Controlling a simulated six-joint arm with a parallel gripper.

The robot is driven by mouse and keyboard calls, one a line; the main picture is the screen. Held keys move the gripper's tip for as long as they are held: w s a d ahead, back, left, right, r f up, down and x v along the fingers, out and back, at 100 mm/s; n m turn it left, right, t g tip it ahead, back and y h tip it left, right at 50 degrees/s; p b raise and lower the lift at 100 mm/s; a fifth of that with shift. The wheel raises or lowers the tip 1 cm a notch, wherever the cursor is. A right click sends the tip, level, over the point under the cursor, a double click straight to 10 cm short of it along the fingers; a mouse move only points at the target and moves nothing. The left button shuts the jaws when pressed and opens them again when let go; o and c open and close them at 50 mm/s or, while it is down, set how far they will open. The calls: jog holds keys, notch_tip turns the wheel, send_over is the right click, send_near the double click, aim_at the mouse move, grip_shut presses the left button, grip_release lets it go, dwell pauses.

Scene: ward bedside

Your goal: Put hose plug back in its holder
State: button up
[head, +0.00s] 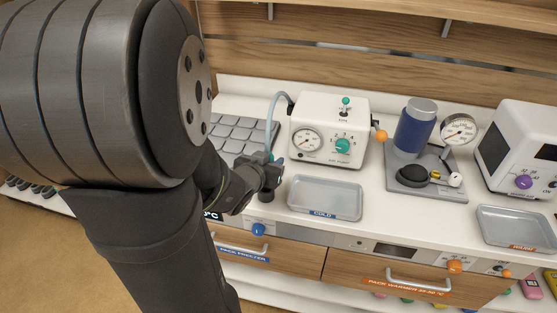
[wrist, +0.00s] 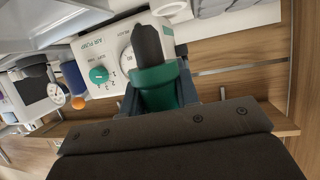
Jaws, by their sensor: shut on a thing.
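My gripper (head: 268,174) is shut on the hose plug in front of the air pump. In the wrist view the plug (wrist: 155,88) has a green collar between the fingers and a dark rounded end that sticks out past them. The pale hose (head: 273,112) arches from the pump's left side down to my gripper. In the head view a short dark cylinder shows just under the fingers; I cannot tell whether it is the plug's end or a holder. I cannot make out the holder for certain in either view.
The white air pump (head: 329,128) stands behind my gripper. A grey COLD tray (head: 325,198) lies just right of it, and a keypad-like grey panel (head: 232,133) behind left. A blue cylinder (head: 415,126) and gauge (head: 458,130) stand further right. Wooden drawers (head: 290,262) are below the counter.

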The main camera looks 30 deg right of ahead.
jog(key=shift+w+a, duration=0.15)
jog(key=shift+a, duration=0.3)
jog(key=shift+f, duration=1.1)
jog(key=shift+f, duration=1.95)
jog(key=o, duration=1)
jog(key=shift+v, duration=8.65)
